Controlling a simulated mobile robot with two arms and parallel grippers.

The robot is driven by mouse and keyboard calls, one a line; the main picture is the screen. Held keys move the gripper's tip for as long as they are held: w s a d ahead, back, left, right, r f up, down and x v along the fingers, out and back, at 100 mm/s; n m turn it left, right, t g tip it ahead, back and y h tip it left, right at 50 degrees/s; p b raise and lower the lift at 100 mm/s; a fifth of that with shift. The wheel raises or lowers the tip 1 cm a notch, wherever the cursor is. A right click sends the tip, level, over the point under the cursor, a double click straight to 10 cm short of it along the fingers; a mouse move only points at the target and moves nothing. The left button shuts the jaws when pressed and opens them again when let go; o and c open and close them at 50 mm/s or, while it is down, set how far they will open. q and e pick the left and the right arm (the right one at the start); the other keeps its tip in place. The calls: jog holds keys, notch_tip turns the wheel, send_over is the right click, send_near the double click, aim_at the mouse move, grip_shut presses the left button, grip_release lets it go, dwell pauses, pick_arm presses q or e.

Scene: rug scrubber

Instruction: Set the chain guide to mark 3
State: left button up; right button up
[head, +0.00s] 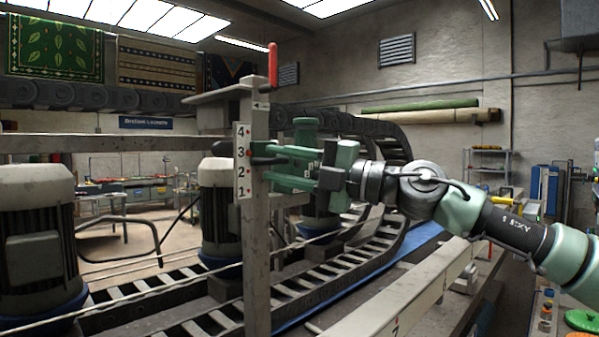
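A white scale plate (242,160) marked 4, 3, 2, 1 from top to bottom is fixed to the upright grey post (257,260). A small dark part shows at the fingertips. Whether the fingers grip it is unclear. The pointer's exact reading is hard to make out. My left gripper is out of view.
A red handle (273,64) stands on top of the post. Large motors (36,230) and a slatted chain track (200,320) lie behind and left of it. A light metal rail (400,300) runs along the lower right, below my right arm.

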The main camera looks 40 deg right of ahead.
jog(key=r+b+v, duration=0.1)
jog(key=b+v, duration=0.4)
jog(key=v, duration=0.2)
jog(key=shift+f, duration=0.4)
